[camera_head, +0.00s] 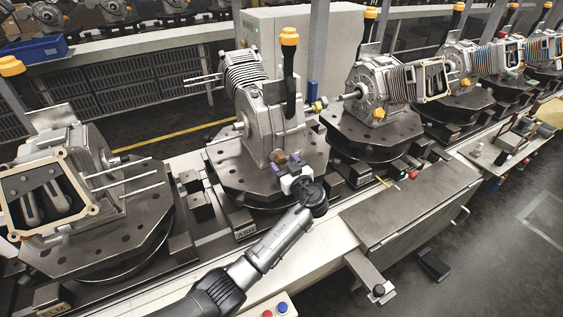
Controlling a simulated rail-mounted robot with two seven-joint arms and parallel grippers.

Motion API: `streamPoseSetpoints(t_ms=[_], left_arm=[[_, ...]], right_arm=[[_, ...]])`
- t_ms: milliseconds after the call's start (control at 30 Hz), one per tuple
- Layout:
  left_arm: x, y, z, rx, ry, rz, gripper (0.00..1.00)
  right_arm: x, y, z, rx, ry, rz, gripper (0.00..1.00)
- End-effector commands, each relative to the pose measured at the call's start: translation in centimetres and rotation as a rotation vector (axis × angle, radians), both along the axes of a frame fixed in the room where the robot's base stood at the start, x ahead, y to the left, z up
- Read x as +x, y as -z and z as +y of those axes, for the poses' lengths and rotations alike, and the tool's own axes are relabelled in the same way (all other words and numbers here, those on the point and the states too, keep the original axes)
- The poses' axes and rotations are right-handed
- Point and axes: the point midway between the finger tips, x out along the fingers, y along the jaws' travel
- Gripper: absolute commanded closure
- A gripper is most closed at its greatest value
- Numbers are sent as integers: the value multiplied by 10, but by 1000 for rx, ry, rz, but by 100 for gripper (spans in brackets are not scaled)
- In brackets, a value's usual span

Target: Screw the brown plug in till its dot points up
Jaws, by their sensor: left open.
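The brown plug (280,158) sits low on the front face of the middle engine block (260,122). It is small here, and I cannot make out its dot or how deep it sits. My left gripper (288,168) is right in front of the plug, with its open jaws close to it. I cannot tell whether the jaws touch the plug. My left arm reaches up from the bottom of the view. My right gripper is not in view.
The middle engine stands on a dark fixture plate (225,170) on the conveyor. Engines on similar plates stand to the left (60,180) and right (385,90). A grey bench top (410,205) lies at right.

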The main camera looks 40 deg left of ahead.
Motion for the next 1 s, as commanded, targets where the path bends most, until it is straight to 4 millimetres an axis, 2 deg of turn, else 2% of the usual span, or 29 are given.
streamPoseSetpoints(t_ms=[200, 600, 1000], left_arm=[[6, 0, 16, 0, 0, 0, 38], [7, 0, 19, -1, 0, 0, 38], [7, 0, 19, -1, 0, 0, 76]], right_arm=[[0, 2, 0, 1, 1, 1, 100], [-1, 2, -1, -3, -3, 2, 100], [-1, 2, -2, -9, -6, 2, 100]])
